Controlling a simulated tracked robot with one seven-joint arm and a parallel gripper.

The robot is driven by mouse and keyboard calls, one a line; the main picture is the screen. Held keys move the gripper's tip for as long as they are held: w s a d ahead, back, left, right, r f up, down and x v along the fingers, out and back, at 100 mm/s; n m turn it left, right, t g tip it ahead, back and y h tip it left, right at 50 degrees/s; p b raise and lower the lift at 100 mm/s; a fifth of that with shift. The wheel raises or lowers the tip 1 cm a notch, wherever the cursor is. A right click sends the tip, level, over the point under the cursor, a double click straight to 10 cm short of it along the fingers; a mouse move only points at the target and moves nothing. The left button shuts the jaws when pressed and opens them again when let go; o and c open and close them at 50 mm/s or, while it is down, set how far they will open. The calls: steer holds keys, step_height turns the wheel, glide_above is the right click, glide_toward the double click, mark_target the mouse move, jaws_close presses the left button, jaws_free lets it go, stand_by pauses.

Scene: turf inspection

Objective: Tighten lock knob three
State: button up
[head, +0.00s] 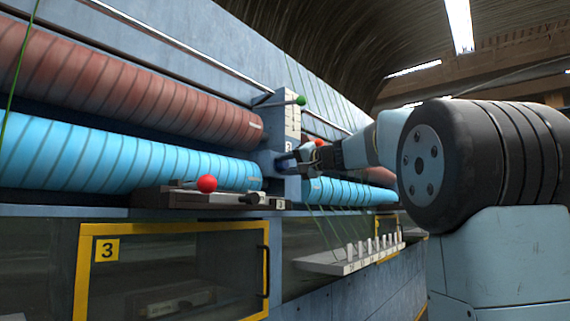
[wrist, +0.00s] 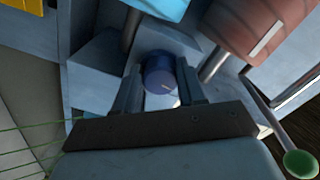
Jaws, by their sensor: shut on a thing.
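A round dark blue knob (wrist: 158,70) with a small pale mark on its face shows in the wrist view. It sits on a blue-grey block of the machine. My gripper (wrist: 160,88) has one finger on each side of the knob and is shut on it. In the head view my gripper (head: 291,160) reaches in from the right to the machine's post, just below a pale numbered plate (head: 292,123). The knob is small and mostly hidden by my fingers there.
Red-brown (head: 130,85) and light blue (head: 120,158) rollers run to the left. A red ball-ended lever (head: 207,184) and a green-ended lever (head: 300,100) stick out nearby. A yellow-framed door (head: 84,272) marked 3 and a pegged shelf (head: 330,265) lie below.

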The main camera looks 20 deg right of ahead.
steer(key=shift+r+n, duration=0.2)
steer(key=shift+n, duration=0.9)
steer(key=o, duration=0.8)
steer(key=shift+o, duration=1.4)
steer(key=shift+f, duration=0.1)
steer(key=shift+d, duration=0.1)
steer(key=v, duration=1.3)
steer(key=shift+s+d, duration=0.2)
steer(key=shift+s, duration=0.15)
